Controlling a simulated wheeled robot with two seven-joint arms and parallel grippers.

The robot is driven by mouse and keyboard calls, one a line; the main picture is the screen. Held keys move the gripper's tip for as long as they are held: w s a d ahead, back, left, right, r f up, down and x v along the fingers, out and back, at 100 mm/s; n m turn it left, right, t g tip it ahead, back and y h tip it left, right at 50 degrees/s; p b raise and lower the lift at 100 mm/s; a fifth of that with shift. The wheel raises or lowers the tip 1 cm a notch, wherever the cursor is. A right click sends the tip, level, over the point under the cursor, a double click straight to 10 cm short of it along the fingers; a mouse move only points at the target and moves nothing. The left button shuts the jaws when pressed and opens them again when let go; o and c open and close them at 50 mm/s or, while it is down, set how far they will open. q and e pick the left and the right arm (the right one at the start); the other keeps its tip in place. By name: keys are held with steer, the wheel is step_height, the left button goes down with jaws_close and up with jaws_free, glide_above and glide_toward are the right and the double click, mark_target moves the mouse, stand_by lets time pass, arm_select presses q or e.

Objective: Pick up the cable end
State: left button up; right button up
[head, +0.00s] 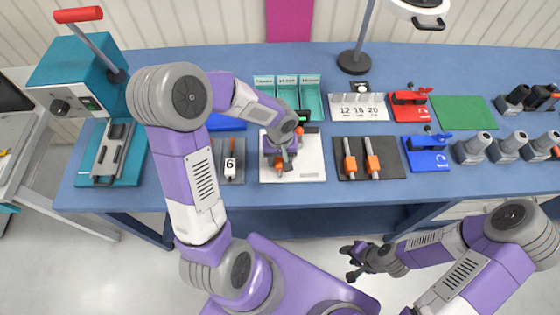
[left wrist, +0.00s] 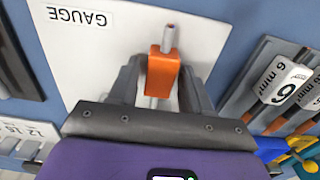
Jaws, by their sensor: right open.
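The cable end is a grey rod with an orange block (left wrist: 163,72), seen in the left wrist view over the white board marked GAUGE (left wrist: 85,60). My left gripper (left wrist: 164,78) has one finger against each side of the orange block. In the head view my left gripper (head: 280,160) is low over the white gauge board (head: 310,172), and its wrist hides most of the cable end. I cannot tell whether the cable end touches the board. My right gripper (head: 350,262) is open and empty, in front of the table and below its edge.
A dark mat (head: 392,160) with two orange-sleeved pieces lies to the right. A grey tray with a 6 mm label (head: 230,163) lies to the left. Teal bins (head: 312,100), a 12-16-20 block (head: 358,107), red (head: 410,106) and blue (head: 427,155) tools stand around.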

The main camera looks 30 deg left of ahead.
arm_select(q)
jaws_close()
